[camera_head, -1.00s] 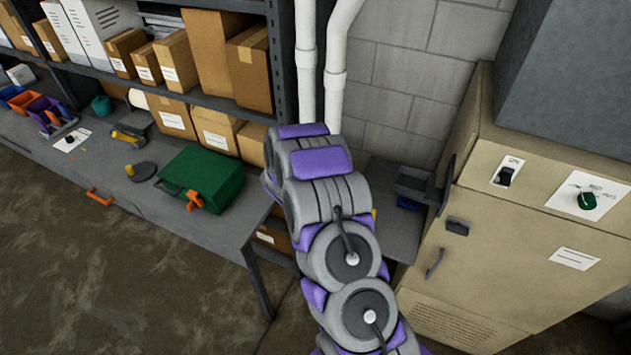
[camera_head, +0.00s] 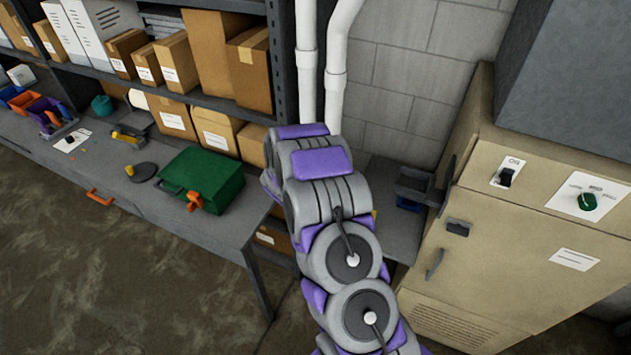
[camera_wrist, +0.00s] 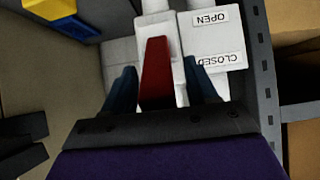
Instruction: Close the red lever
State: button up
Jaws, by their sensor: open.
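In the wrist view, the red lever (camera_wrist: 156,72) stands on a white pipe fitting between my two fingers. My gripper (camera_wrist: 164,82) is open, with one dark finger on each side of the lever and a gap visible on both sides. An OPEN label (camera_wrist: 209,18) and an upside-down CLOSED label (camera_wrist: 218,60) are on a white plate right of the lever. In the head view, my arm hides the gripper and the lever; white pipes (camera_head: 336,60) run down behind the arm.
A beige cabinet (camera_head: 480,240) with a switch and a green knob stands right of my arm. A grey shelf post (camera_wrist: 263,80) is close on the right in the wrist view. A workbench (camera_head: 215,235) holds a green case (camera_head: 205,170) at left.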

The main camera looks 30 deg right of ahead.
jog(key=v, duration=1.7)
jog(key=shift+a+b, duration=0.15)
jog(key=shift+b, duration=0.25)
